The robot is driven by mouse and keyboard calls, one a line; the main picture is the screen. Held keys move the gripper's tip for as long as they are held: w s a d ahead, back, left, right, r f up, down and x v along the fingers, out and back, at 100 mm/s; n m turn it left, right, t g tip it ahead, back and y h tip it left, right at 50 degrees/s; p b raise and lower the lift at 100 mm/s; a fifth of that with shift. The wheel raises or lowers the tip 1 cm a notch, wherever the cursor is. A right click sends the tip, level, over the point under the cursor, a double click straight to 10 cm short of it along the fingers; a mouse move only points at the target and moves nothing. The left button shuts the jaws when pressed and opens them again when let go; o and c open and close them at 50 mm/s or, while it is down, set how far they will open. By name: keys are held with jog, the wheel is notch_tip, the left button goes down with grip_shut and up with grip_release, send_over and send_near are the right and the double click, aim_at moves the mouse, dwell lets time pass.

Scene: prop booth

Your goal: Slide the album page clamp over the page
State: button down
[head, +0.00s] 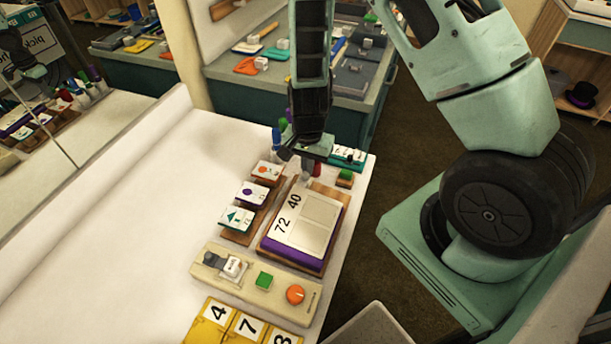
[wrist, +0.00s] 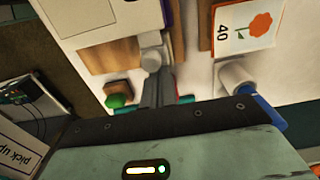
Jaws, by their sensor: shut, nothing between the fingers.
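The album (head: 297,252) lies on the white table with purple edges and a pale page (head: 318,212) marked 72 and 40. The page (wrist: 73,12) also shows at the top left of the wrist view. A small pale grey piece with a round knob, apparently the clamp (wrist: 151,57), sits at the album's far end beside bare wood. My gripper (head: 306,168) points down at that end. In the wrist view my shut, empty gripper (wrist: 154,84) has its fingertips right at the knob; I cannot tell whether they touch. In the head view the gripper largely hides the clamp.
A rack of picture cards (head: 250,194) stands left of the album. A board with a green square and orange button (head: 295,294) lies in front. A green-topped block (head: 345,176) is close right of the gripper, and markers (head: 280,130) stand behind. The table's left is clear.

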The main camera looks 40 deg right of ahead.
jog(key=shift+s+a, duration=0.2)
jog(key=shift+a, duration=0.05)
jog(key=shift+r, duration=0.15)
jog(key=shift+w+d+r+p, duration=0.1)
jog(key=shift+r+p, duration=1.3)
jog(key=shift+r, duration=0.05)
jog(key=shift+w+d+r+p, duration=0.1)
jog(key=shift+r+p, duration=1.3)
jog(key=shift+r, duration=0.05)
